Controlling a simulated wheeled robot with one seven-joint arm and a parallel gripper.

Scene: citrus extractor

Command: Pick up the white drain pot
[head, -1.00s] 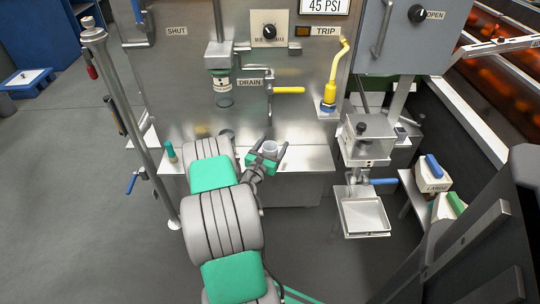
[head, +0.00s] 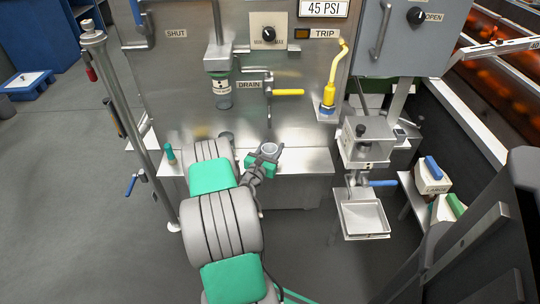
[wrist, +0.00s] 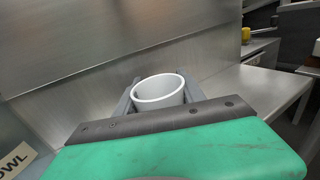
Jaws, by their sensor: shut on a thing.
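The white drain pot (head: 269,149) is a small open-topped cup over the steel shelf below the machine panel. My gripper (head: 268,153) is shut on it, with one finger on each side. In the wrist view the pot (wrist: 159,92) stands upright between the fingers of my gripper (wrist: 158,96), its rim and inner wall showing. The pot's lower part is hidden behind the gripper body, so I cannot tell whether its base touches the shelf.
The steel shelf (head: 305,162) is clear to the right of the pot. A yellow-handled drain valve (head: 288,93) is on the panel above. A metal tray (head: 363,218) is at the right.

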